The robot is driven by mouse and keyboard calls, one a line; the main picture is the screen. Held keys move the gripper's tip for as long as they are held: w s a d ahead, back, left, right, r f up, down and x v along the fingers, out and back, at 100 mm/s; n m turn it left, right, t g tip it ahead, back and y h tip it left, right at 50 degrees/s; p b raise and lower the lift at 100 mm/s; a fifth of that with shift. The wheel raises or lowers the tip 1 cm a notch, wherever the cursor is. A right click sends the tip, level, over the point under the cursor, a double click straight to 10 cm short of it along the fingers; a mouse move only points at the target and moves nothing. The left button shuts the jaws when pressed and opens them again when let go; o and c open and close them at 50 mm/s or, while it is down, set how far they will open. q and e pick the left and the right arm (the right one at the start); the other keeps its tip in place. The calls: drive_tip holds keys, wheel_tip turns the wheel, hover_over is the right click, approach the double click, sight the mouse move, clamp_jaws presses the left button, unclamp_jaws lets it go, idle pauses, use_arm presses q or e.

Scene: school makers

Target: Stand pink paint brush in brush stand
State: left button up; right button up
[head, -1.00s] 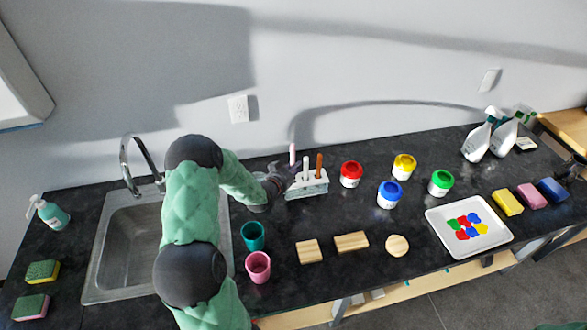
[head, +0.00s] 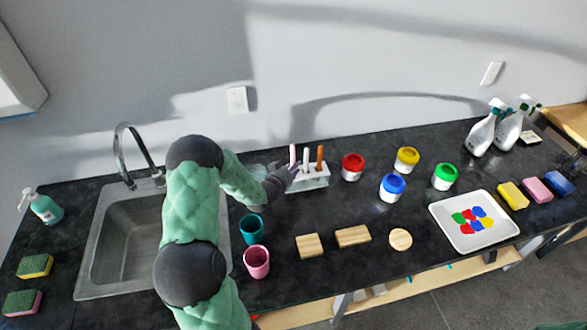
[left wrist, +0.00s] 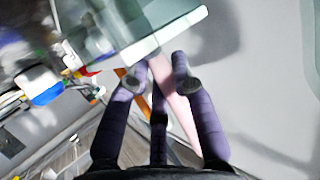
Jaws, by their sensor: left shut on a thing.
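The pink paint brush (head: 293,153) is roughly upright at the left end of the clear brush stand (head: 318,184). My left gripper (head: 288,172) is shut on it, beside the stand. In the left wrist view the pink brush (left wrist: 178,108) passes between the purple fingers (left wrist: 158,84), near the stand's pale edge (left wrist: 165,36). The brush's lower end is hidden by my fingers, so I cannot tell whether it is in a hole. A white brush (head: 306,158) and a brown brush (head: 319,157) stand in the stand. My right gripper is out of view.
Red (head: 352,167), blue (head: 392,188), yellow (head: 406,160) and green (head: 445,177) paint jars are right of the stand. Teal (head: 251,230) and pink (head: 257,263) cups and wooden blocks (head: 352,236) are in front. A sink (head: 125,245) is at left.

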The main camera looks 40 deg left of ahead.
use_arm(q)
drive_tip(key=shift+s+d+f, duration=0.1)
drive_tip(key=shift+s+f, duration=0.05)
drive_tip(key=shift+f, duration=0.2)
drive_tip(key=o, duration=0.9)
drive_tip(key=shift+f, duration=0.1)
drive_tip(key=shift+o, duration=0.2)
drive_tip(key=shift+d+f, duration=0.1)
drive_tip(key=shift+s, duration=0.1)
drive_tip(key=a+r+v, duration=0.1)
drive_tip(key=v, duration=0.6)
drive_tip(key=shift+d, duration=0.35)
drive_tip(key=shift+r, duration=0.1)
